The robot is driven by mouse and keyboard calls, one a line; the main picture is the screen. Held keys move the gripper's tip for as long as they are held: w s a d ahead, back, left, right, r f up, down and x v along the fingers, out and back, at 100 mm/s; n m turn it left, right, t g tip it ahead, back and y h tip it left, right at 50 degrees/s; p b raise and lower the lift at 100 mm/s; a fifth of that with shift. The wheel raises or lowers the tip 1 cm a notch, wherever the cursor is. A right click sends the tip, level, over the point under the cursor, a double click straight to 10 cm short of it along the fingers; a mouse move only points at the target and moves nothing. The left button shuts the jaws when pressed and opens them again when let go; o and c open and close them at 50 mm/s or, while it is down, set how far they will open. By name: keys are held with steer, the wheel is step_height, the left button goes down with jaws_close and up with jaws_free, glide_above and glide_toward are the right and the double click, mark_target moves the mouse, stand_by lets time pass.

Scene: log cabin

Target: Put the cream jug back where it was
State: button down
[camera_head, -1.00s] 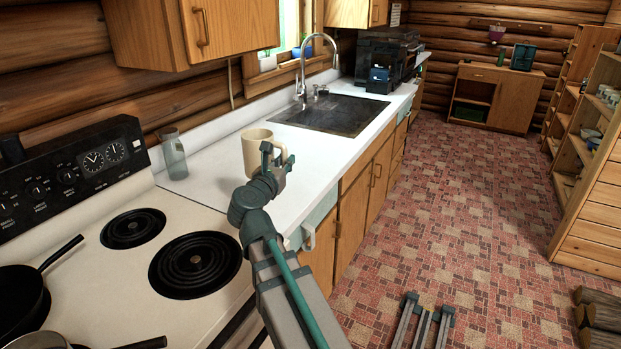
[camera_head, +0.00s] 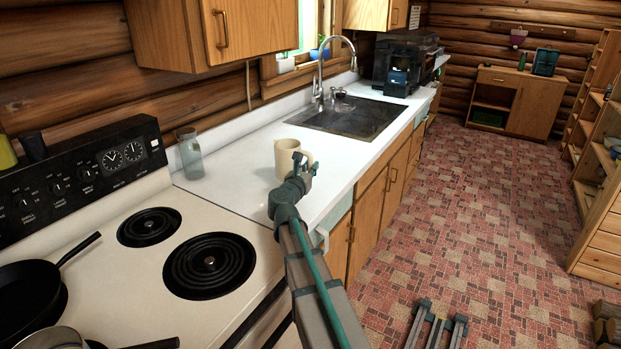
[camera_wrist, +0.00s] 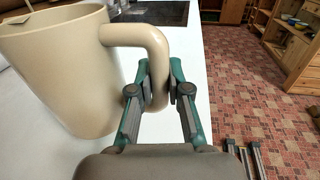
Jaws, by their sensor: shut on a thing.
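The cream jug (camera_head: 288,156) is a plain beige vessel with a loop handle, at the white counter between the stove and the sink. My gripper (camera_head: 301,163) is at its right side. In the wrist view my gripper (camera_wrist: 157,84) is shut on the handle of the cream jug (camera_wrist: 62,62), which fills the upper left. The jug is roughly upright. I cannot tell whether its base touches the counter. In the head view my gripper hides most of the handle.
A clear glass (camera_head: 189,154) stands on the counter (camera_head: 232,178) left of the jug, by the stove (camera_head: 128,275). A sink (camera_head: 347,116) lies beyond it. A black pan (camera_head: 28,296) sits on the stove. Counter around the jug is mostly clear.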

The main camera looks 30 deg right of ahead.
steer(key=shift+w+d+f, duration=0.2)
steer(key=shift+w+f, duration=0.15)
steer(key=shift+w+d+f, duration=0.1)
steer(key=shift+w+f, duration=0.05)
steer(key=shift+f, duration=1.65)
steer(key=shift+f, duration=0.1)
steer(key=shift+f, duration=0.15)
steer(key=c, duration=1.1)
jaws_free()
steer(key=shift+r, duration=0.2)
steer(key=shift+r, duration=0.1)
steer(key=b+v, duration=0.2)
steer(key=v, duration=1)
